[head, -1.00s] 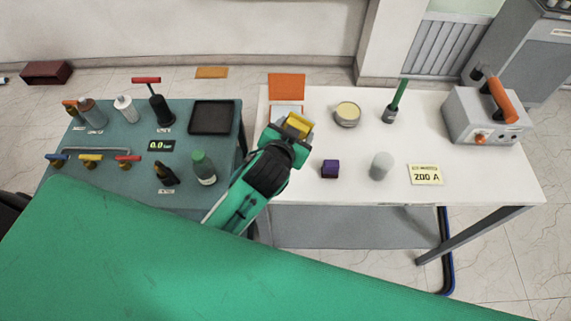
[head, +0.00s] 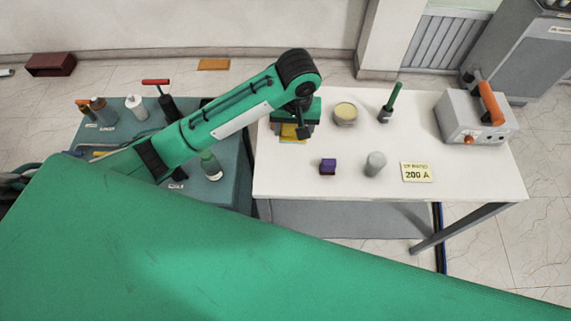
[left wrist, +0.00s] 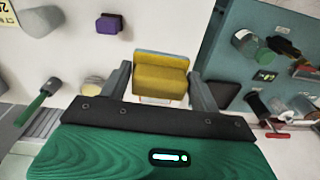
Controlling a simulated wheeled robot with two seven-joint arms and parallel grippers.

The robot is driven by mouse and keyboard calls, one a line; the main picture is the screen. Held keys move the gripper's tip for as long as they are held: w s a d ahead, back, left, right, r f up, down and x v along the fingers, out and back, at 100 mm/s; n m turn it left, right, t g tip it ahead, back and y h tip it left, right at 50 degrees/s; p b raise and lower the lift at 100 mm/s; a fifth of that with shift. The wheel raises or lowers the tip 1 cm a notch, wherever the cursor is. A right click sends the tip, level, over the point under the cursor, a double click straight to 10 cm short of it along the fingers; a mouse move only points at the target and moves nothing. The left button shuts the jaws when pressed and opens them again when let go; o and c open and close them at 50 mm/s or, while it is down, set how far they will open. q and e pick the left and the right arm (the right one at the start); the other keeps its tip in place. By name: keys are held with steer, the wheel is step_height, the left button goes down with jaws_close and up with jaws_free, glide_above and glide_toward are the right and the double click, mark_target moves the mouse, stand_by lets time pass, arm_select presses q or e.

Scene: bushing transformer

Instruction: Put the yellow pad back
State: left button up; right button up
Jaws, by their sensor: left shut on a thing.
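The yellow pad (left wrist: 160,80) sits between the two fingers of my left gripper (head: 294,130) and is held there. In the left wrist view it is a yellow block with a thin blue-grey edge along its top. In the head view only a small part of the pad (head: 290,131) shows below the gripper, over the left end of the white table (head: 350,185). I cannot tell whether the pad touches the table. My right gripper is not in view.
A purple block (head: 327,166), a grey cylinder (head: 375,163), a round tin (head: 346,113), a green-handled tool (head: 390,104) and a 200 A sign (head: 416,172) stand on the white table. A grey device (head: 475,120) is at right.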

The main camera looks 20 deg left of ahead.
mark_target(287, 136)
arm_select(q)
steer(key=shift+s+a+r+g, duration=0.2)
steer(key=shift+a+r+g, duration=0.1)
steer(key=shift+a+r, duration=0.55)
steer(key=shift+s+a+f, duration=0.1)
steer(key=shift+f, duration=0.15)
step_height(287, 136, down, 5)
step_height(287, 136, down, 10)
steer(key=shift+r, duration=0.15)
steer(key=shift+f, duration=0.7)
step_height(287, 136, down, 3)
steer(key=shift+f+p, duration=0.2)
steer(key=shift+p, duration=0.15)
steer(key=o, duration=0.8)
steer(key=shift+o, duration=0.4)
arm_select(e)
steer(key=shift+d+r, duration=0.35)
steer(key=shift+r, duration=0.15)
